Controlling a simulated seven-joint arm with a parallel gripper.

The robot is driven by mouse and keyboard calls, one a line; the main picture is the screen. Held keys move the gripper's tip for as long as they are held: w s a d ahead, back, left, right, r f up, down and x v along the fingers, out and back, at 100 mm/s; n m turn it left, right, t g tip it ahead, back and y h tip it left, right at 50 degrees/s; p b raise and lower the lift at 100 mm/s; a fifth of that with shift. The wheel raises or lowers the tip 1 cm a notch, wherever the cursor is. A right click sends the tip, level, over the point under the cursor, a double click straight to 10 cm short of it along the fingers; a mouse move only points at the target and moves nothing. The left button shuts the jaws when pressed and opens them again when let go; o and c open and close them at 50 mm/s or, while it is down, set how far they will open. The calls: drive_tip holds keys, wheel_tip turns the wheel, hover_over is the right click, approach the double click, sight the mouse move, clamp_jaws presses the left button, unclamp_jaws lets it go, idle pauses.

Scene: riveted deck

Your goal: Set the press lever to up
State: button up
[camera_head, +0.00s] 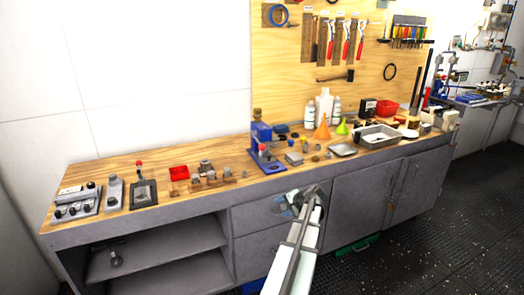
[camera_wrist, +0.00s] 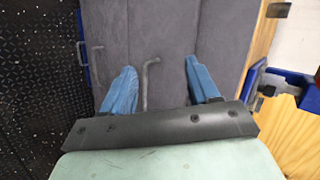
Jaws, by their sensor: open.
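The blue press (camera_head: 263,145) stands upright on the wooden workbench, near the middle, with a brass-coloured top. A small red knob shows on its front; the lever's exact angle is too small to tell. Part of what looks like the same blue press (camera_wrist: 290,88) shows at the right edge of the wrist view. My gripper (camera_head: 300,199) is in front of the bench's grey drawers, below the bench top and to the lower right of the press. In the wrist view my gripper (camera_wrist: 160,64) has its blue fingers wide apart, with nothing held between them.
A black plate with a red-knobbed lever (camera_head: 143,192) and a grey switch box (camera_head: 77,201) sit at the left. Funnels, bottles and a metal tray (camera_head: 378,136) stand right. A drawer handle (camera_wrist: 149,82) lies beyond my fingers.

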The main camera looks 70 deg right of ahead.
drive_tip(key=w+d+r+m+t+h, duration=0.2)
drive_tip(key=w+d+r+m+t, duration=0.25)
drive_tip(key=r, duration=0.55)
drive_tip(key=m+t+h, duration=0.2)
drive_tip(key=m+h, duration=0.1)
drive_tip(key=m, duration=1.1)
approach(264, 149)
drive_tip(key=x, duration=1.1)
drive_tip(key=shift+w+d+f, duration=0.1)
drive_tip(key=shift+w+d, duration=0.1)
drive_tip(key=shift+d, duration=0.1)
clamp_jaws()
